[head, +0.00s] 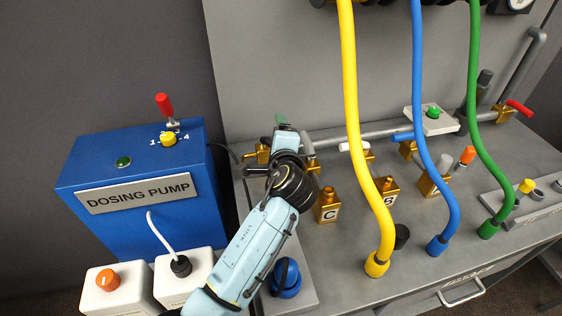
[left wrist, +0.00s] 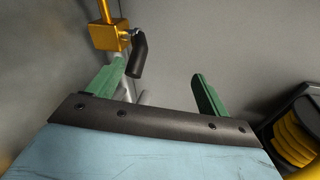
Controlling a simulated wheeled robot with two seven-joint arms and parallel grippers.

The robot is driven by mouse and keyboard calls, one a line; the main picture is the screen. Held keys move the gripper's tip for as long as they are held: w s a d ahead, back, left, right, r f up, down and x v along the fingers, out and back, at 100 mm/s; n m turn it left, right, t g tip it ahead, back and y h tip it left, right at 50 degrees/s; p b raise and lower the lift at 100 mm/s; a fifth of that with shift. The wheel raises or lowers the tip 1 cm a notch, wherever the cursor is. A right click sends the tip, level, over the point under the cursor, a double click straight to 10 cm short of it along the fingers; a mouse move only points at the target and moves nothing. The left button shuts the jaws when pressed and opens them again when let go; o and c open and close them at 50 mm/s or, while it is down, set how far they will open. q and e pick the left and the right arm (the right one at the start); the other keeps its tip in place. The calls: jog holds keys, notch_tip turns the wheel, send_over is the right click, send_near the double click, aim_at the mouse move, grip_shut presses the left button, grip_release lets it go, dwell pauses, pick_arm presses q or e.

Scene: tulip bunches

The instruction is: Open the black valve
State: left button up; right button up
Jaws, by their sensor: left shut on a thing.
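The black valve shows in the left wrist view as a brass block (left wrist: 110,37) with a short black lever (left wrist: 140,54) hanging from its right side. My left gripper (left wrist: 158,82) has green fingers; the lever is close by the left fingertip, and the fingers stand some way apart. I take the gripper as shut on the lever, though the exact contact is unclear. In the head view my left gripper (head: 282,122) is at the back left of the bench by the grey pipe, and my wrist hides most of the lever area. My right gripper is not in view.
A blue dosing pump (head: 110,165) stands left of my arm. Brass blocks C (head: 328,208) and B (head: 382,194) are to the right. A yellow hose (head: 352,110), a blue hose (head: 418,90) and a green hose (head: 474,110) hang over the bench. A blue knob (head: 287,272) sits beside my forearm.

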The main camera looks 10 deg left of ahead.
pick_arm(q)
jog(key=shift+s+d+r, duration=0.2)
jog(key=shift+d+r, duration=0.05)
jog(key=shift+r, duration=0.3)
jog(key=shift+s+d+r, duration=0.15)
jog(key=shift+d+r, duration=0.1)
jog(key=shift+r, duration=0.3)
jog(key=c, duration=0.4)
jog(key=p+v, duration=0.2)
jog(key=v, duration=0.2)
jog(key=f+p+v, duration=0.1)
jog(key=p+v, duration=0.1)
jog(key=v, duration=0.1)
jog(key=s+a+f+p+v, duration=0.1)
jog(key=p+v, duration=0.1)
jog(key=v, duration=0.2)
jog(key=shift+s, duration=0.25)
jog(key=shift+c, duration=0.2)
jog(key=shift+a, duration=0.1)
